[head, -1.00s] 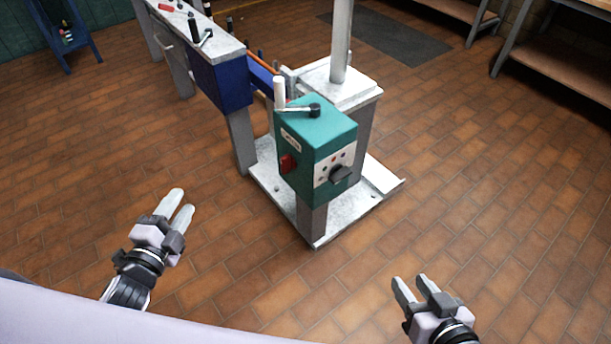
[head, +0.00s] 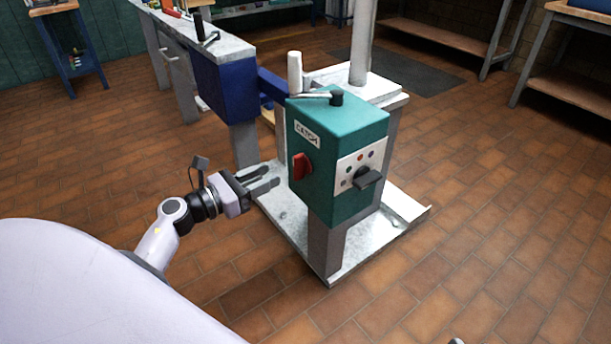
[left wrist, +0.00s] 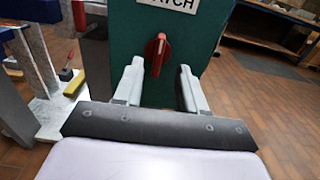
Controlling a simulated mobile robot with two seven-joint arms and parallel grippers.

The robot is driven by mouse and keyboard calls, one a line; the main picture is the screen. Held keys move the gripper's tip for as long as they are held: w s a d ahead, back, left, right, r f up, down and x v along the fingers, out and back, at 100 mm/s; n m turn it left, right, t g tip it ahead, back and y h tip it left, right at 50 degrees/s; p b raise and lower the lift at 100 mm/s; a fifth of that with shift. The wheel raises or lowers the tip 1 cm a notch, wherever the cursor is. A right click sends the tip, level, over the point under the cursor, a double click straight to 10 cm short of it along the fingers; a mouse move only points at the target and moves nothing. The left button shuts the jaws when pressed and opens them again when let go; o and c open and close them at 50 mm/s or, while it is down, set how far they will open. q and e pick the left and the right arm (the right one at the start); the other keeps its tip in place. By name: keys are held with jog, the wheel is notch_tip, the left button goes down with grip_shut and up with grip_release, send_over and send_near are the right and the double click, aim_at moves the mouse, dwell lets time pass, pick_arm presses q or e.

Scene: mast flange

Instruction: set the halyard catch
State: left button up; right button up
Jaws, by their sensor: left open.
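The teal catch box (head: 335,150) stands on a grey post and carries a label reading CATCH (head: 307,133). A red knob (head: 301,166) is on its labelled face; it also shows upright in the left wrist view (left wrist: 157,53). A white panel (head: 350,165) with small dots and a dark knob (head: 368,177) is on the adjoining face. Only a sliver of my right gripper shows at the bottom edge.
A pale pole (head: 361,40) rises from a white-topped pedestal behind the box. A white base plate (head: 385,240) lies under it. A blue-fronted bench (head: 225,92) stands behind at left. Brick-tiled floor at the right is free; shelves stand at the back right.

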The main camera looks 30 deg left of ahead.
aim_at(293, 163)
pick_arm(q)
jog(key=shift+b+x, duration=0.45)
jog(key=shift+x, duration=3.1)
grip_shut()
